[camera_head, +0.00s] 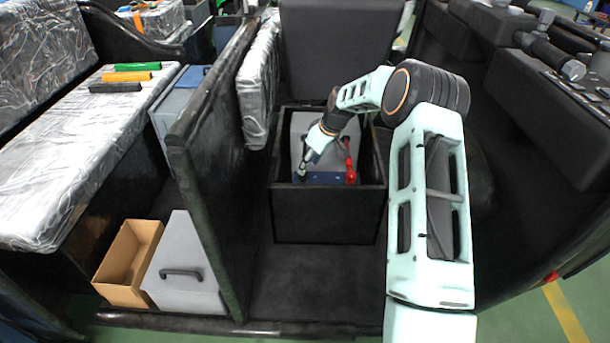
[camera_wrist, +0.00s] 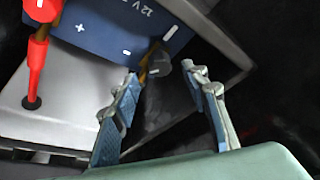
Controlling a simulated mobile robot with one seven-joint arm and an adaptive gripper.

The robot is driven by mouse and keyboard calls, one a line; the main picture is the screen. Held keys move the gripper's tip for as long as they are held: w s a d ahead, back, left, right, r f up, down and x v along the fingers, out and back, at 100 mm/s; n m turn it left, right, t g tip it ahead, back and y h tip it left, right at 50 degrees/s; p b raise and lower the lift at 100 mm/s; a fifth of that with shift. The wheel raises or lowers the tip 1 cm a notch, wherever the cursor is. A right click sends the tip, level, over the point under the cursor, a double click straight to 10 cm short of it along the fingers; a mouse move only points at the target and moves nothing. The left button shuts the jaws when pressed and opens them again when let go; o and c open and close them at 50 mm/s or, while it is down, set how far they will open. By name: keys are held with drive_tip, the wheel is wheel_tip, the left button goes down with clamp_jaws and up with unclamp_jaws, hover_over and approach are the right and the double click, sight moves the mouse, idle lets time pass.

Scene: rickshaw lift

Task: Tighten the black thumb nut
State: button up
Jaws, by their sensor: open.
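The black thumb nut (camera_wrist: 160,67) shows in the wrist view as a small dark grey knob beside a brass-coloured piece at the battery's minus edge. My gripper (camera_wrist: 166,80) is open, with one finger on each side of the nut in the picture. I cannot tell whether either finger touches it. The blue 12 V battery (camera_wrist: 112,22) lies just beyond the fingers. In the head view, my gripper (camera_head: 303,167) reaches down into the black box at the battery's left end, and hides the nut there.
A red terminal cover and cable (camera_wrist: 38,55) are at the battery's plus side. The open black box (camera_head: 325,215) has walls close around my gripper. A black partition (camera_head: 205,150) stands to the left. Beyond it are a cardboard box (camera_head: 120,275) and coloured grips on a wrapped seat.

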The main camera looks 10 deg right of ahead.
drive_tip(key=b+x, duration=0.1)
drive_tip(key=x, duration=0.5)
drive_tip(key=shift+c, duration=0.5)
clamp_jaws()
